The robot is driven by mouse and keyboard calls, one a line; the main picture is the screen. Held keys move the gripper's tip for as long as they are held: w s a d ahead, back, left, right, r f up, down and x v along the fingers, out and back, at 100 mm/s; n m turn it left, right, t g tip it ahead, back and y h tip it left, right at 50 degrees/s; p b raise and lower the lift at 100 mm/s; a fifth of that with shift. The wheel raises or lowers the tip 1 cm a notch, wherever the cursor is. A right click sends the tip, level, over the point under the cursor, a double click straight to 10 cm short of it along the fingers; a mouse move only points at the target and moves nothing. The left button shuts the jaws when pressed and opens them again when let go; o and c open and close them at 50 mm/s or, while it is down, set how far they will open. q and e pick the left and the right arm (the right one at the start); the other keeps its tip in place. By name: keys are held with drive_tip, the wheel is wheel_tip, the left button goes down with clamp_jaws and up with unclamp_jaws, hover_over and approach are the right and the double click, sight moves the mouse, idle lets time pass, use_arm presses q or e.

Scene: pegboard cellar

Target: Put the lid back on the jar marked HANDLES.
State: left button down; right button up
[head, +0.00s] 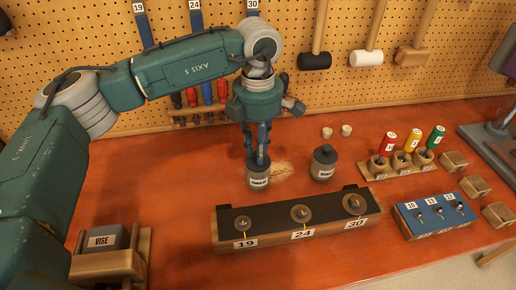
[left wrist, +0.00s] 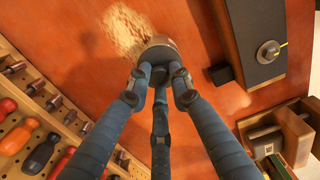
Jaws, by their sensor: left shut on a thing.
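A grey jar (head: 258,182) with a white label stands on the red-brown bench, directly under my left gripper (head: 258,160). Its label is too small to read surely. My left gripper is shut, its fingertips together at the jar's top, on what looks like the jar's lid. The fingers hide most of the lid, so I cannot tell whether it is fully seated. In the left wrist view the fingertips (left wrist: 158,75) meet on a grey round top (left wrist: 157,52). A second jar (head: 323,170), dark-lidded and labelled, stands apart to the right. My right gripper is not in view.
A long dark rack (head: 275,238) marked 19, 24 and 30 lies in front of the jars. Colored-handled tools (head: 411,141), a blue block (head: 432,228) and wooden boxes (head: 474,187) stand right. A VISE holder (head: 115,265) is front left. Sawdust (head: 283,170) lies between the jars.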

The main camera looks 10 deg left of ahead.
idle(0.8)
use_arm(q)
drive_tip(key=c, duration=1)
unclamp_jaws()
drive_tip(key=shift+r+p, duration=1.55)
drive_tip(key=shift+r, duration=1.95)
clamp_jaws()
